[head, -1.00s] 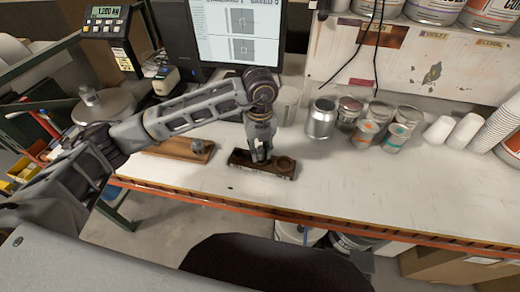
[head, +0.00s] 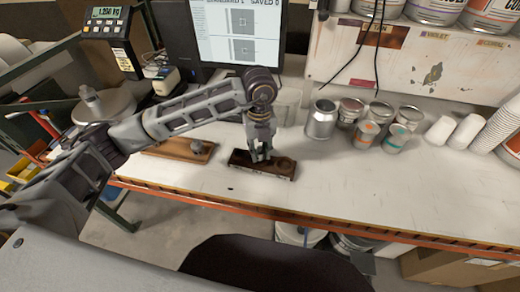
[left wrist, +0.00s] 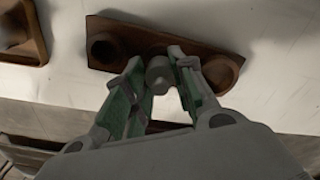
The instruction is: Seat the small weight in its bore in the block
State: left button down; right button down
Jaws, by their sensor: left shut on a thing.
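The block (head: 285,171) is a dark brown wooden bar with round bores, lying on the white bench. In the left wrist view the block (left wrist: 130,30) shows one bore at each end, with its middle partly hidden. My left gripper (head: 261,158) points down over the middle of the block. It is shut on the small weight (left wrist: 159,72), a grey metal cylinder between the fingertips. The weight overlaps the block's middle in the wrist view; I cannot tell whether it is in a bore or above it. My right gripper is not in view.
A lighter wooden board (head: 166,148) with a grey metal weight (head: 196,145) lies left of the block. Several cans stand behind right, including a silver can (head: 321,119), with white cups (head: 440,130) beyond. The bench right of the block is clear; its orange front edge is near.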

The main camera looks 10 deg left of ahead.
pick_arm(q)
jog(key=shift+f+b, duration=0.8)
jog(key=shift+f, duration=0.1)
dwell(0.8)
jog(key=shift+r, duration=0.45)
jog(key=shift+r+p, duration=0.3)
jog(key=shift+p, duration=0.1)
jog(key=shift+r, duration=0.2)
jog(key=shift+s, duration=0.15)
dwell(0.8)
